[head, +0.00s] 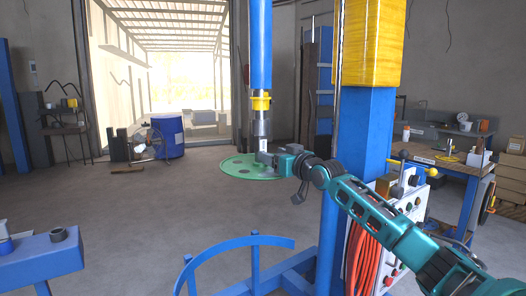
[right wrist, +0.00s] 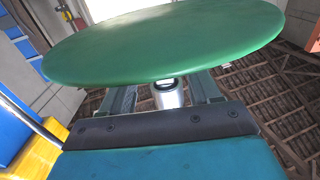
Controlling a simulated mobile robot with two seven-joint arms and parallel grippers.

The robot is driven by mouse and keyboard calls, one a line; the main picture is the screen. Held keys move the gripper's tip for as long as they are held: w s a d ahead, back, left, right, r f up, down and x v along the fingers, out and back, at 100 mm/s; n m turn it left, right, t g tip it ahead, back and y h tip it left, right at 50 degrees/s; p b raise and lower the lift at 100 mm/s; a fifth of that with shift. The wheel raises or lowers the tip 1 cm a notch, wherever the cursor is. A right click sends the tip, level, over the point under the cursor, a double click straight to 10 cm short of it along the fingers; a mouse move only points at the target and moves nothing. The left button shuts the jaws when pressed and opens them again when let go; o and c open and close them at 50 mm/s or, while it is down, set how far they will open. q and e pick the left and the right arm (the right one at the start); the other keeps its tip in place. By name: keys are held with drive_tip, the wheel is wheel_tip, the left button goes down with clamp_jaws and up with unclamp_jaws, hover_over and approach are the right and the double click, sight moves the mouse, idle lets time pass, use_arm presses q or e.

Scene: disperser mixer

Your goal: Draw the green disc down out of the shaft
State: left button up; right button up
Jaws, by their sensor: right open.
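The green disc (head: 237,167) lies level under the mixer shaft in the head view, with darker round marks on its top. The shaft (head: 262,127) is a metal sleeve with a thin pale end, coming down to the disc's middle. My right gripper (head: 266,157) is open just above the disc, reaching in from the right at the hub. In the right wrist view, which appears upside down, the disc (right wrist: 165,45) fills the top, and the metal shaft end (right wrist: 168,95) shows between the two spread fingers. Contact with the hub cannot be told. My left gripper is out of view.
A blue column (head: 363,140) with a yellow block (head: 372,45) stands right of the shaft. A control box with orange hoses (head: 362,255) and a curved blue rail (head: 232,243) are nearer. A blue drum (head: 168,136) stands behind left; the floor on the left is mostly open.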

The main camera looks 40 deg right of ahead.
sight(263, 149)
drive_tip(key=w, duration=0.5)
drive_tip(key=shift+d, duration=0.3)
drive_tip(key=shift+w, duration=0.4)
drive_tip(key=shift+c, duration=0.2)
clamp_jaws()
idle(0.8)
idle(0.8)
drive_tip(key=shift+r, duration=0.3)
drive_tip(key=shift+b, duration=0.3)
